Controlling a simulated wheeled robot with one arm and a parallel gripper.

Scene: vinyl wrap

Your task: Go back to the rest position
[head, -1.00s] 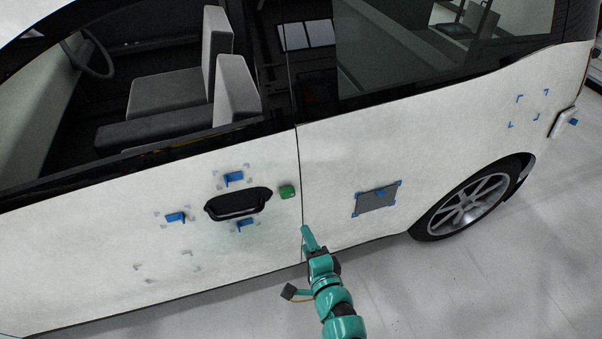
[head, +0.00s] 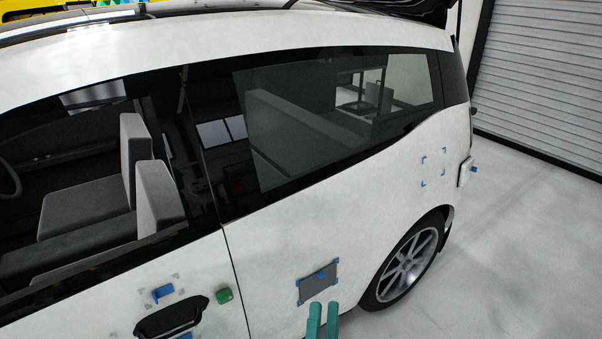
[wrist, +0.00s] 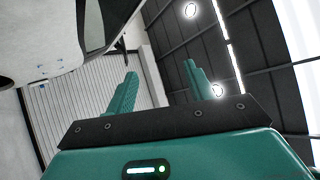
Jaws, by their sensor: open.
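My gripper (head: 322,322) shows at the bottom of the head view as two teal fingers, with the rest of the arm below the frame. In the wrist view my gripper (wrist: 158,86) has its two fingers spread apart with nothing between them. In the head view the fingers overlap the area just below the grey patch (head: 318,283) on the white car (head: 290,235); I cannot tell the distance to the panel. The car also shows in the wrist view (wrist: 55,105), turned on its side.
A green block (head: 224,295) and a blue tab (head: 162,292) are on the door near the dark handle (head: 170,317). The rear wheel (head: 407,264) is right of the patch. Grey floor (head: 530,250) lies open at the right, before a roller shutter (head: 540,75).

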